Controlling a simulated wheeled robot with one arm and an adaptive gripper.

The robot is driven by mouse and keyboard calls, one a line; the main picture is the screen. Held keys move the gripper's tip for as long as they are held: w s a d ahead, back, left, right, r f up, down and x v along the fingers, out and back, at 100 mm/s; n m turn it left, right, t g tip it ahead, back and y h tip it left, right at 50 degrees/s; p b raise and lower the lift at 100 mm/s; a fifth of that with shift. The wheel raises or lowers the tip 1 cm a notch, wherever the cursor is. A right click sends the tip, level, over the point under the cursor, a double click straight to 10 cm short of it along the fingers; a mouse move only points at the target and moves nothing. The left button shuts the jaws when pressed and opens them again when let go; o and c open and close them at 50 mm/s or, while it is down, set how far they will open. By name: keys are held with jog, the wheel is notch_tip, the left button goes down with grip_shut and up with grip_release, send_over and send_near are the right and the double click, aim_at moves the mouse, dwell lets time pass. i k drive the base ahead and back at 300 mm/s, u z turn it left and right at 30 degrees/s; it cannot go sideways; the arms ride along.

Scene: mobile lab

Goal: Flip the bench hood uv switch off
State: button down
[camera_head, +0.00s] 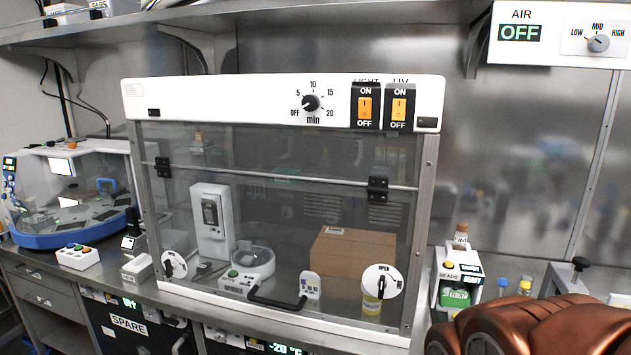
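The bench hood (225,96) stands on the counter with its clear front sash (290,160) down. The UV switch (398,108) is at the right end of the hood's white top panel. It is an orange rocker on a black plate, marked ON above and OFF below. A like LIGHT switch (365,108) sits just left of it. Which way either rocker is tipped is too small to tell for sure. A copper-coloured part of my arm fills the lower right corner, below and right of the hood. My gripper does not show.
A timer knob (311,103) is left of the switches. A BEADS dispenser (457,278) stands right of the hood. An AIR panel (560,36) hangs at the upper right. A blue-based machine (75,238) is at left. The space before the switches is clear.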

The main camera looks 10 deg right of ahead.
aim_at(398, 113)
jog(key=u, duration=0.55)
jog(key=k, duration=1.35)
jog(key=u, duration=0.9)
jog(key=i, duration=1.2)
jog(key=z, duration=0.9)
jog(key=i, duration=0.6)
jog(key=z, duration=0.6)
